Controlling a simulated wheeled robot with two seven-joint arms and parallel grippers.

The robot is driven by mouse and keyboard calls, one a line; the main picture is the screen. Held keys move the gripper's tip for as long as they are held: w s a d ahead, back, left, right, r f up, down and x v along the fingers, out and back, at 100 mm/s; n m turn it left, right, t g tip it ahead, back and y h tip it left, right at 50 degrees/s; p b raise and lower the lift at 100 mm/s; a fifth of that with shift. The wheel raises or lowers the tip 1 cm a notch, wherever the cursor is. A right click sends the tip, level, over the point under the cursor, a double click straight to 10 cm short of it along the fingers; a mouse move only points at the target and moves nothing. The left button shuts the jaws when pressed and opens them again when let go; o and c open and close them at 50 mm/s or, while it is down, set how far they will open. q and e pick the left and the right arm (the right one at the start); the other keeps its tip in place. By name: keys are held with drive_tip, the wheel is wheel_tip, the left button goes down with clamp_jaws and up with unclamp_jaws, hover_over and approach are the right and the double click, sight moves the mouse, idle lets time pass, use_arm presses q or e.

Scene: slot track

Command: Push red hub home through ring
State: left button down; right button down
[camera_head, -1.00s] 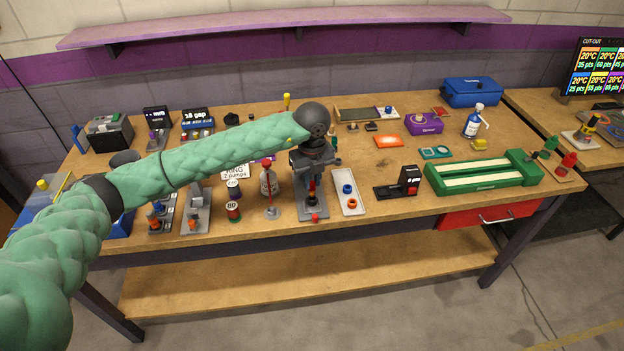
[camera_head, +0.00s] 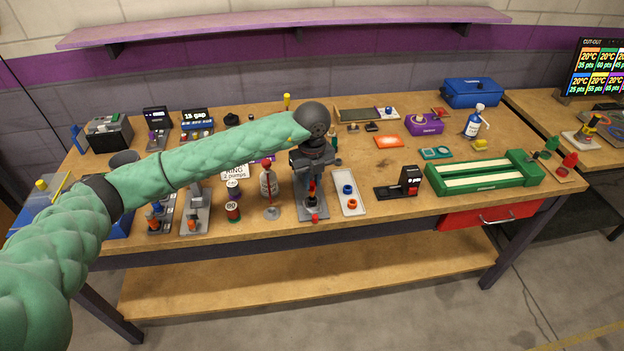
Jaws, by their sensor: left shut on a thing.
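My left gripper (camera_head: 312,182) points down over a grey fixture (camera_head: 318,213) near the front middle of the bench. It is shut on a narrow red part, which looks like the red hub (camera_head: 312,191). A dark, ring-like piece (camera_head: 311,202) sits just below the hub in the fixture. Whether the hub is inside it or only above it is too small to tell. A red lever or tab (camera_head: 315,218) shows at the fixture's front. The gripper hides the fixture's rear part. My right gripper is not in view.
A green track box (camera_head: 482,180) and a small black-and-red device (camera_head: 410,180) are further right.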

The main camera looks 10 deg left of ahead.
sight(312, 183)
use_arm(q)
drive_tip(key=shift+f+b, duration=1.7)
drive_tip(key=shift+f, duration=0.4)
drive_tip(key=c, duration=1.2)
unclamp_jaws()
drive_tip(key=shift+c, duration=0.2)
drive_tip(key=shift+r, duration=0.55)
wheel_tip(312, 183, up, 6)
drive_tip(key=shift+f+b, duration=0.1)
drive_tip(key=shift+b, duration=1.1)
drive_tip(key=shift+r, duration=0.5)
